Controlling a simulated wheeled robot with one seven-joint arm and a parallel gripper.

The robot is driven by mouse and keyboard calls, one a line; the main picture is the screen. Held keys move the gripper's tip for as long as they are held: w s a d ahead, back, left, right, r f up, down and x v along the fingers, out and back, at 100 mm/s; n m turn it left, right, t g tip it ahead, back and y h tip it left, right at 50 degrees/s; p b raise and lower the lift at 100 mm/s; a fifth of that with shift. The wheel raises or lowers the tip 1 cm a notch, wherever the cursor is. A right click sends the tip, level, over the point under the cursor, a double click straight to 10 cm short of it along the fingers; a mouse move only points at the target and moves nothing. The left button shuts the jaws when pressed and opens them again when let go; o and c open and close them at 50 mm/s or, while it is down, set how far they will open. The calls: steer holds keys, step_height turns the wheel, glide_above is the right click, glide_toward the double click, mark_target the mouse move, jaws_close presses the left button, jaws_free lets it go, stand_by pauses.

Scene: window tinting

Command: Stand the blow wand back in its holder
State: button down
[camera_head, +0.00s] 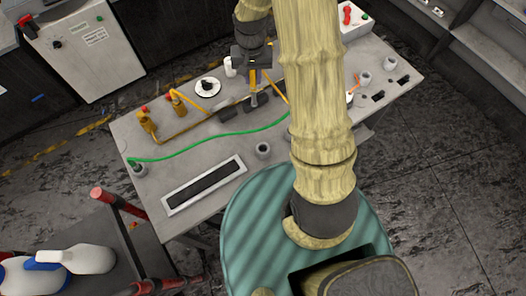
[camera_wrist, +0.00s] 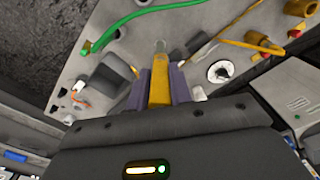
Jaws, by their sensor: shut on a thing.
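My gripper (camera_head: 253,77) is above the grey worktable (camera_head: 215,140), near its middle, and is shut on a yellow wand (camera_head: 254,84). The wand points down toward the tabletop. In the wrist view the yellow wand (camera_wrist: 160,82) is between the two purple-grey fingers of my gripper (camera_wrist: 158,90), with a paler tip beyond them. I cannot tell whether the tip touches the table. Round grey cups stand on the table, one near the front (camera_head: 263,150) and others at the right (camera_head: 365,78). Which one is the wand's holder I cannot tell.
A green hose (camera_head: 205,139) curves across the table to a grey fitting at the left. Yellow fittings (camera_head: 148,122), a white disc (camera_head: 207,87) and a framed dark slot (camera_head: 204,185) are on it. White bottles (camera_head: 78,258) stand on a cart at the lower left.

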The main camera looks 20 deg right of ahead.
mark_target(254, 106)
step_height(254, 106, down, 16)
steer(key=b, duration=1.5)
steer(key=shift+r, duration=0.1)
steer(key=shift+w, duration=0.1)
